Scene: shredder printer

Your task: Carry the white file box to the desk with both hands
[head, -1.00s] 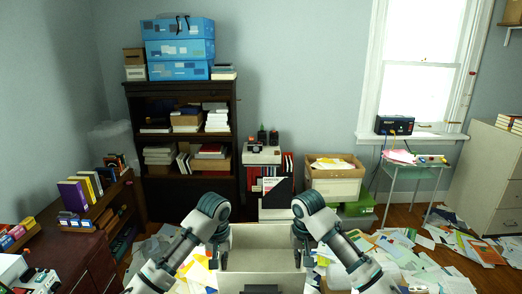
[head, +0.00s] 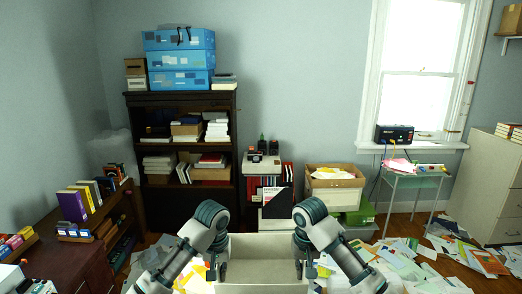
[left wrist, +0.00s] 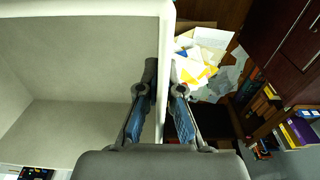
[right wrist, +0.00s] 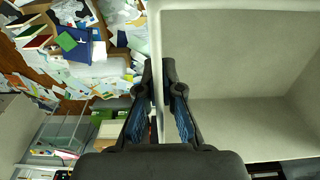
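The white file box (head: 262,262) is open-topped and looks empty inside; it sits between my two arms at the bottom of the head view, its lower part cut off. My left gripper (head: 216,266) is shut on its left wall. In the left wrist view the fingers (left wrist: 161,85) straddle the pale wall (left wrist: 166,40), one inside and one outside. My right gripper (head: 304,264) is shut on the right wall, and in the right wrist view its fingers (right wrist: 159,85) straddle that wall likewise. A dark reddish-brown desk (head: 70,258) stands at the lower left.
Loose papers (head: 410,262) cover much of the floor. A dark bookcase (head: 190,208) and a carton (head: 335,185) stand along the back wall. A small side table (head: 412,180) is under the window. A filing cabinet (head: 495,180) is at the right.

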